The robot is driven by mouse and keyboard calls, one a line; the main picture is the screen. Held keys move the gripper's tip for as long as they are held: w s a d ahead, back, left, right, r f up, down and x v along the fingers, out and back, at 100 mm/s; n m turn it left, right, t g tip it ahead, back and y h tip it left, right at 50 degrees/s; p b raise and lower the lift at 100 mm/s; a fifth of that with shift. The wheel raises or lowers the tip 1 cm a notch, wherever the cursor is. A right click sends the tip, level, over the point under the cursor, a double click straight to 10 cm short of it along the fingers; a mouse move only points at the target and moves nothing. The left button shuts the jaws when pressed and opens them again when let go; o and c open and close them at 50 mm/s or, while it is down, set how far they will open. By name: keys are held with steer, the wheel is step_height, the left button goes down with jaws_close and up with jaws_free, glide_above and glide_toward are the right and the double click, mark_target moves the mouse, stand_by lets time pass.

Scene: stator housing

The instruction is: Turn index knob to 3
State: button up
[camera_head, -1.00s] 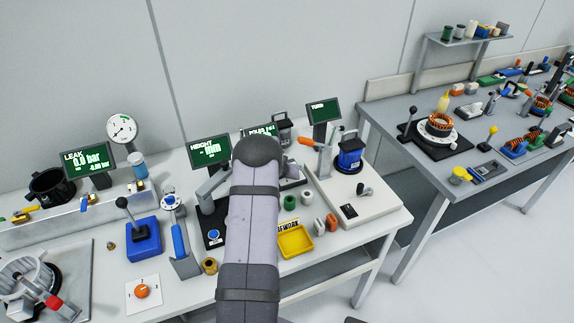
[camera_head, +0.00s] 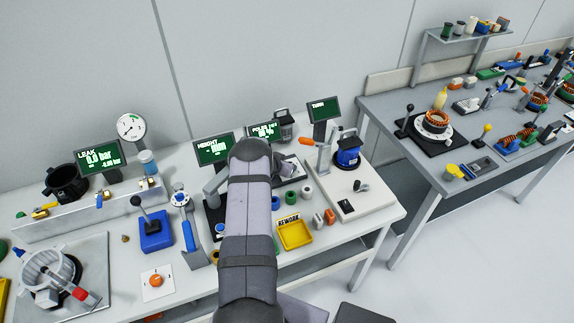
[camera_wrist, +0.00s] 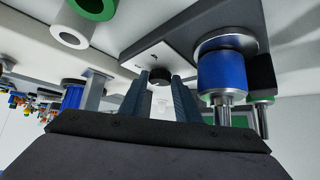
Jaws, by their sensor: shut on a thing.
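In the wrist view, a small dark round knob (camera_wrist: 160,77) sits at a light grey plate (camera_wrist: 146,57) with dark markings. My gripper (camera_wrist: 160,84) has its two fingers on either side of this knob, shut on it. The number the knob points to cannot be read. In the head view, my arm hides the gripper and this knob.
In the wrist view, a blue cylinder (camera_wrist: 222,70) with metal rods stands close to the right of the fingers. A green ring (camera_wrist: 93,6) and a white ring (camera_wrist: 72,30) lie at upper left. In the head view, an orange knob (camera_head: 155,281) and a yellow tray (camera_head: 294,234) flank my arm.

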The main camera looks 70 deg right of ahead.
steer(key=o, duration=1)
steer(key=shift+d+r, duration=0.1)
steer(key=shift+r, duration=0.05)
steer(key=shift+o, duration=0.2)
steer(key=f+n+t+b, duration=0.1)
steer(key=b, duration=0.3)
steer(key=shift+s, duration=0.1)
steer(key=n+b, duration=0.1)
steer(key=b, duration=0.3)
steer(key=n+t+b, duration=0.1)
steer(key=b, duration=0.4)
steer(key=shift+s+t, duration=0.25)
steer(key=shift+t, duration=0.05)
steer(key=w+r+v, duration=0.1)
steer(key=v, duration=0.7)
steer(key=w+a+r+n+t+y+b, duration=0.1)
steer(key=w+a+r+t+y, duration=0.1)
steer(key=w+a, duration=0.7)
steer(key=w+a+r+n+t+y, duration=0.1)
steer(key=w+a+r+t+y, duration=0.1)
steer(key=w+a, duration=0.7)
steer(key=shift+w+a+r+t+y+b, duration=0.3)
steer(key=shift+a+r+t+y+b, duration=0.15)
steer(key=shift+a+r, duration=1.25)
